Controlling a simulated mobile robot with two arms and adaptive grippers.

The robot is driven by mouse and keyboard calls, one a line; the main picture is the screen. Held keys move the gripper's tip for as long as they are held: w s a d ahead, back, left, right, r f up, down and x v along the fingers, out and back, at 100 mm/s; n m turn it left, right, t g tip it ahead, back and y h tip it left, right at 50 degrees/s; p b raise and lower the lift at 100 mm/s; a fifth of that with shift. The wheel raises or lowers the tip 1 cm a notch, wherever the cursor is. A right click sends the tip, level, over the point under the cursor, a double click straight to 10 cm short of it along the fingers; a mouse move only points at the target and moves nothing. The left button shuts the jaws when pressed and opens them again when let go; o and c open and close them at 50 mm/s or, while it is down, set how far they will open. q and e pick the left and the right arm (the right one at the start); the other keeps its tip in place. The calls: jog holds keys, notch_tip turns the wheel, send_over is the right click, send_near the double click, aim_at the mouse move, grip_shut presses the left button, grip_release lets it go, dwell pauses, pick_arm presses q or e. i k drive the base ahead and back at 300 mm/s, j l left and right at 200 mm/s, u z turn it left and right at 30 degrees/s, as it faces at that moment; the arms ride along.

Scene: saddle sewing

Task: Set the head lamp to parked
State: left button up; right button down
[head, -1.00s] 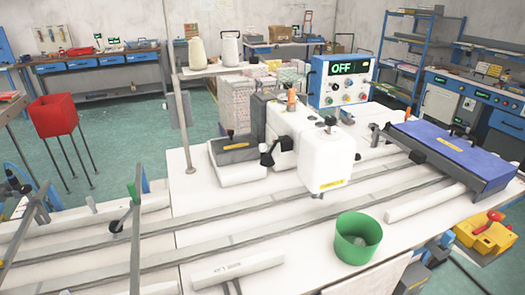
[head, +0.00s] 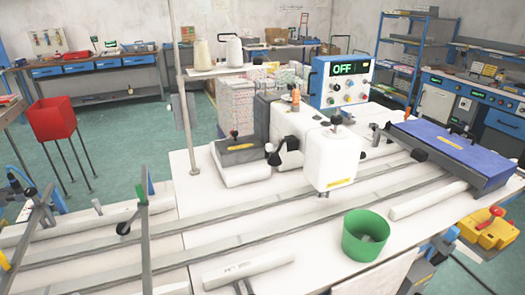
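The white sewing head (head: 331,158) stands over the long rails on the white table, with a yellow label low on its front. A small black jointed fitting (head: 276,154) sticks out from its left side; it may be the head lamp, but I cannot tell for sure. Whether it is lit or which position it is set to is too small to tell. A black knob (head: 336,120) sits on top of the head. The control box (head: 340,82) behind shows "OFF" in green. Neither of my grippers is in view.
A green bin (head: 366,236) stands at the table's front right. A blue-topped unit (head: 455,152) is at the right. A thin pole (head: 182,100) rises at the table's left edge, by a shelf with two thread cones. A red bin (head: 53,116) stands on legs at the left.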

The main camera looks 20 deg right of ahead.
aim_at(275, 160)
jog(key=j+z, duration=0.15)
jog(key=j, duration=1.9)
